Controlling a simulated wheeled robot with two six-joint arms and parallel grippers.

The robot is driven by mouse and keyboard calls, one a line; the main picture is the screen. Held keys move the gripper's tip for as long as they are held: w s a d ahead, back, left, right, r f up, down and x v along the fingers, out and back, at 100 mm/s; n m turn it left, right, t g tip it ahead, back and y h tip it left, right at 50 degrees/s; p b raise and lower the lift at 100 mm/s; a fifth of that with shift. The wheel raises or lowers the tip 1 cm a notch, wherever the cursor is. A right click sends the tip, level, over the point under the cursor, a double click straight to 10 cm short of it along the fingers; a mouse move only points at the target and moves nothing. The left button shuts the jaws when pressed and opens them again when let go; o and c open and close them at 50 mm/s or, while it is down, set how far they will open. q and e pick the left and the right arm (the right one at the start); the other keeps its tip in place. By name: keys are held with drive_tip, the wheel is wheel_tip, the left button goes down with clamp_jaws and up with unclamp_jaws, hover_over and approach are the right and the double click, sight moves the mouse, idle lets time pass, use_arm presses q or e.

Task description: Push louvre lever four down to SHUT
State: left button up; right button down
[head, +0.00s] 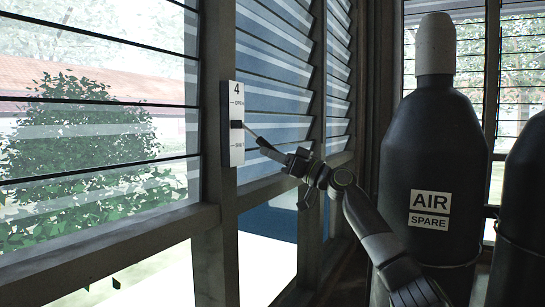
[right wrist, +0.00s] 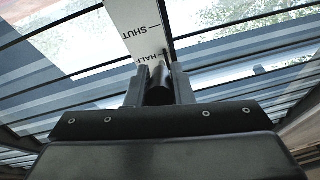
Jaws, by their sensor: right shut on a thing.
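A white plate (head: 232,150) headed "4" is fixed to a dark post, with OPEN marked above and SHUT below. The lever's black pivot block (head: 237,124) sits about midway between the two marks. A thin rod runs from it down to the right, ending in a black grip (head: 268,147). My right gripper (head: 287,158) is shut on this grip. In the right wrist view the grip (right wrist: 158,88) lies between both fingers, with the plate (right wrist: 135,25) beyond, and the HALF mark shows beside the lever. My left gripper is not in view.
Louvre slats (head: 275,75) right of the post are tilted with gaps between them. A large black cylinder (head: 430,150) labelled AIR SPARE stands close to the right of my right arm, with another (head: 522,220) beside it. A window rail (head: 265,190) runs below the plate.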

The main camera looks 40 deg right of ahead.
drive_tip(key=shift+a+f, duration=0.1)
drive_tip(key=shift+f, duration=0.05)
drive_tip(key=c, duration=1.3)
unclamp_jaws()
drive_tip(key=shift+w, duration=0.1)
